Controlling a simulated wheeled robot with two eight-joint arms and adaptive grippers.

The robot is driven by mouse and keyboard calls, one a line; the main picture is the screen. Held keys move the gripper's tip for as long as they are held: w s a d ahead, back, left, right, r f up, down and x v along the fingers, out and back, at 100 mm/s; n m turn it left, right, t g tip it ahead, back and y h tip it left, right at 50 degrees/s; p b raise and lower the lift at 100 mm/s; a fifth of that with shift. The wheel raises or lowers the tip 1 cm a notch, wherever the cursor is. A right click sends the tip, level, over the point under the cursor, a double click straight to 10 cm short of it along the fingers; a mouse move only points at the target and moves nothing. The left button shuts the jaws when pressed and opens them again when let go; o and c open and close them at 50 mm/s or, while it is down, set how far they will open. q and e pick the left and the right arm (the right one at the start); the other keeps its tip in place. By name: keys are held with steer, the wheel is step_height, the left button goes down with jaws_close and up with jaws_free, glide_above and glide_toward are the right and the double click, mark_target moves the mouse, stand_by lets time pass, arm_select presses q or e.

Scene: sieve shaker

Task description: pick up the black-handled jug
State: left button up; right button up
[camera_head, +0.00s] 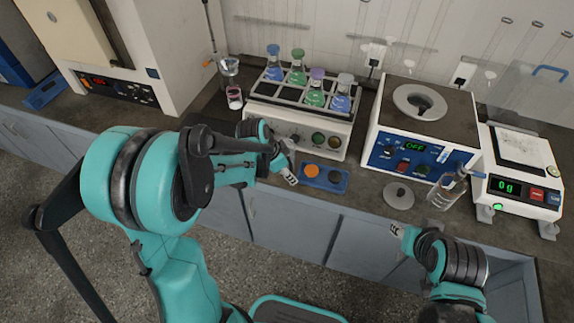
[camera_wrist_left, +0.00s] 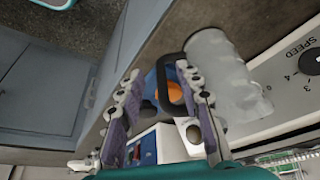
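In the left wrist view, a greyish translucent jug (camera_wrist_left: 225,75) stands beside my left gripper, in front of a panel marked SPEED. Its black loop handle (camera_wrist_left: 163,68) faces the gap between the fingers. My left gripper (camera_wrist_left: 160,78) is open, with one finger on each side of the handle region; contact cannot be told. In the head view, my left gripper (camera_head: 290,174) is at the counter's front edge, and my arm mostly hides the jug. My right gripper (camera_head: 397,230) is low at the front right, away from the jug, too small to read.
A blue tray (camera_head: 335,187) with an orange and a dark disc lies right of my left gripper. Behind stands a white shaker (camera_head: 312,127) holding several flasks. A lid-like grey disc (camera_head: 398,196), a clear beaker (camera_head: 445,194) and a scale (camera_head: 520,188) are further right.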

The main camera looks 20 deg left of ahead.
arm_select(q)
steer(key=shift+x, duration=0.95)
steer(key=shift+r, duration=0.1)
steer(key=shift+c, duration=0.4)
jaws_close()
steer(key=shift+r, duration=0.25)
